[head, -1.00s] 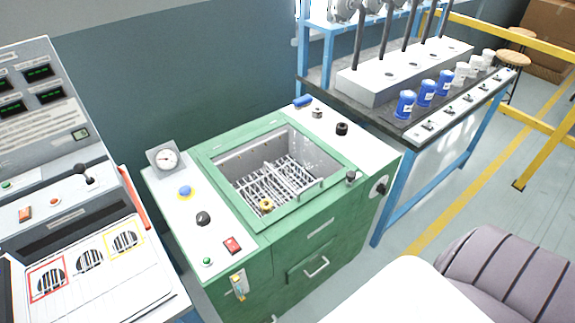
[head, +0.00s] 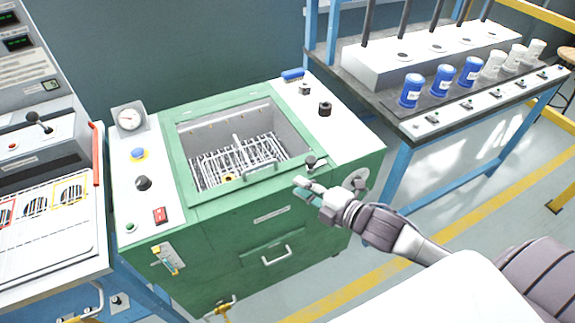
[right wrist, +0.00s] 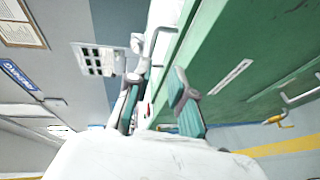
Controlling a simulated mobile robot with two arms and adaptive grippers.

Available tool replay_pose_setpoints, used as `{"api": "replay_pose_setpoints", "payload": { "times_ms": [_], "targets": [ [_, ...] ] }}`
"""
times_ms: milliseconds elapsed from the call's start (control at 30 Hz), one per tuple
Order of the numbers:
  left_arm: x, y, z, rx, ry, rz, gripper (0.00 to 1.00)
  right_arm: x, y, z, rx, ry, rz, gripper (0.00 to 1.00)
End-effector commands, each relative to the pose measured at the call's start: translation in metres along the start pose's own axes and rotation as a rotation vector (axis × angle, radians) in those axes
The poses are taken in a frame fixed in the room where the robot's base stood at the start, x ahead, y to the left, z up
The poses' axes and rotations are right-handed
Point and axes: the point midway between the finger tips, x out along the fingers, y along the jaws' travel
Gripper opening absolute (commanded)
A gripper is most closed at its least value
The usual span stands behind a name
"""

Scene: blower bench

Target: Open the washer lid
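The green washer (head: 225,240) stands in the middle of the head view. Its lid (head: 185,165) looks like a clear pane in a green frame and lies flat over the basin. A wire basket shows through it. The metal lid handle (head: 262,168) is on the front edge; a chrome bar, probably this handle, shows in the right wrist view (right wrist: 157,42). My right gripper (head: 303,189) is at the washer's front right, to the right of the handle and apart from it. Its fingers are spread and empty in the right wrist view (right wrist: 158,90). My left gripper is not in view.
A black knob (head: 312,163) stands close by my right gripper. The washer's left panel carries a gauge (head: 129,119) and a red switch (head: 159,215). A control bench is at left; a blue-framed bench with blue cups (head: 411,91) is at right. Open floor lies in front right.

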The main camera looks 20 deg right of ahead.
Motion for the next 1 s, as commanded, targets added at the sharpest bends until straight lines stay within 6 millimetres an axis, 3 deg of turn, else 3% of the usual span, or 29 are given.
{"api": "replay_pose_setpoints", "payload": {
  "times_ms": [267, 700, 1000],
  "targets": [
    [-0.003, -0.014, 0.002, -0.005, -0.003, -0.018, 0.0, 0.018, 0.013, -0.008, -0.028, 0.02, 0.022, 0.22],
    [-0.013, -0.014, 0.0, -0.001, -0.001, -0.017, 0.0, 0.107, 0.015, -0.01, -0.025, 0.02, 0.02, 0.22],
    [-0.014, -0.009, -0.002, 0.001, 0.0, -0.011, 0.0, 0.136, 0.013, -0.01, -0.026, 0.02, 0.018, 0.22]
  ]
}}
